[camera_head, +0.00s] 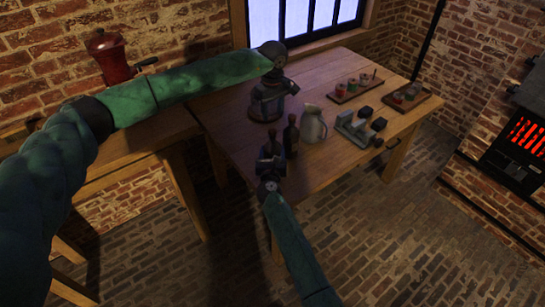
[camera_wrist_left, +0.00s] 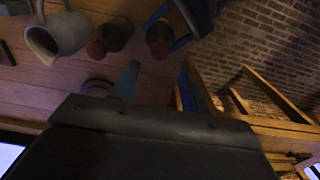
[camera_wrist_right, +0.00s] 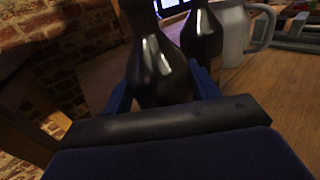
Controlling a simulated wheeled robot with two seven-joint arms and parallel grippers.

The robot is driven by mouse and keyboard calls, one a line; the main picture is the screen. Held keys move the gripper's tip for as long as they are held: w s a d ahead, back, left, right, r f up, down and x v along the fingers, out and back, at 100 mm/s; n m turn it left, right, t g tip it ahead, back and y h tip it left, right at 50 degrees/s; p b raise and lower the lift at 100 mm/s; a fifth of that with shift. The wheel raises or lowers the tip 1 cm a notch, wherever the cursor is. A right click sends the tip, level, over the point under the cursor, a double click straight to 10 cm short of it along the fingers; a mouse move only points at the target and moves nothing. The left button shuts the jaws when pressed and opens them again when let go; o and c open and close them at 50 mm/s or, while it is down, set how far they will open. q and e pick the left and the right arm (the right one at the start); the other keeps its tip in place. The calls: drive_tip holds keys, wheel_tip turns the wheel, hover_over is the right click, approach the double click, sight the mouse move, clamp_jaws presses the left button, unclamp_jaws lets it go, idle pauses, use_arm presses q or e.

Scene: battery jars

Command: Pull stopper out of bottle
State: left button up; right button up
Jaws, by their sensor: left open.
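A dark bottle (camera_head: 272,150) stands near the table's front edge; in the right wrist view it (camera_wrist_right: 160,70) rises between my right gripper's fingers. Its reddish-brown top (camera_wrist_left: 157,48) shows in the left wrist view. My right gripper (camera_head: 271,162) appears closed around its body, a finger against each side. A second dark bottle (camera_head: 290,136) stands just beside it, and its reddish-brown top (camera_wrist_left: 97,48) shows too. My left gripper (camera_head: 269,108) is open and empty, pointing down behind the bottles; its fingers (camera_wrist_left: 158,85) are apart from both tops.
A pale jug (camera_head: 312,126) stands right of the bottles. A grey device (camera_head: 352,130) and trays of small jars (camera_head: 356,87) are farther right. A round brown object (camera_wrist_left: 98,87) lies near my left fingers. A red grinder (camera_head: 110,55) is on the left bench.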

sight(273, 130)
drive_tip(key=c, duration=0.4)
use_arm(q)
drive_tip(key=shift+o, duration=0.9)
wheel_tip(273, 130, up, 4)
drive_tip(key=r+n, duration=0.1)
drive_tip(key=n, duration=0.4)
wheel_tip(273, 130, down, 12)
drive_tip(key=n, duration=0.5)
drive_tip(key=shift+f, duration=0.25)
drive_tip(key=shift+c, duration=0.2)
clamp_jaws()
